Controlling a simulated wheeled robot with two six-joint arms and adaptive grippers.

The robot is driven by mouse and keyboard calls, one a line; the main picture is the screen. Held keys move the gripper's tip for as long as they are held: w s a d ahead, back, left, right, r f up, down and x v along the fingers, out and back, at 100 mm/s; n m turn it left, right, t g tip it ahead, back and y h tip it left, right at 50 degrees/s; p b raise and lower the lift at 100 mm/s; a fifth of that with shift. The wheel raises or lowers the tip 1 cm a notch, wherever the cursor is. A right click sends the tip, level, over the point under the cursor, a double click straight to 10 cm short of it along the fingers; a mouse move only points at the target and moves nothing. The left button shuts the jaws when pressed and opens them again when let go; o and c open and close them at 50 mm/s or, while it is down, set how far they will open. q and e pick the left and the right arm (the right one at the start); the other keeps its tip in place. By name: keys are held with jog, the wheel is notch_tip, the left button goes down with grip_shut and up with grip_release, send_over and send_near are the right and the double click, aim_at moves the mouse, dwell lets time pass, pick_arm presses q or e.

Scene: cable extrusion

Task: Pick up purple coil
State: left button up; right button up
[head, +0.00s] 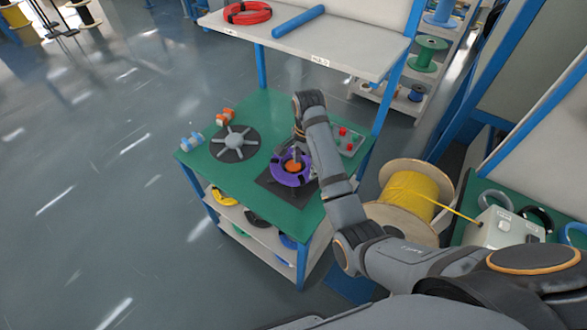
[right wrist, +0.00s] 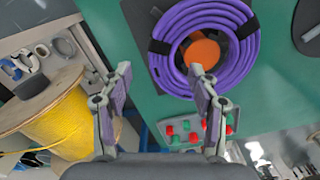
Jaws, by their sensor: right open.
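The purple coil (head: 291,169) lies flat on a dark square plate (head: 266,185) on the green table, around an orange hub (head: 292,166). In the right wrist view, the purple coil (right wrist: 230,28) has black straps and surrounds the orange hub (right wrist: 202,52). My right gripper (right wrist: 158,82) is open and empty. One finger shows in front of the coil's near part and the other is over the green table, outside the coil. I cannot tell whether the finger touches the coil. In the head view my right arm partly hides the coil. My left gripper is not in view.
A grey spoked disc (head: 234,142) stands left of the coil on the green table (head: 262,112). A button panel (head: 347,139) is at its right edge. A shelf (head: 330,50) with a red coil overhangs the back. A yellow cable spool (head: 409,195) stands to the right.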

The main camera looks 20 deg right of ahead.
aim_at(305, 175)
notch_tip(305, 175, down, 5)
jog(key=b, duration=0.3)
jog(key=shift+w+r, duration=0.15)
jog(key=shift+r, duration=0.15)
jog(key=shift+c, duration=0.7)
grip_shut()
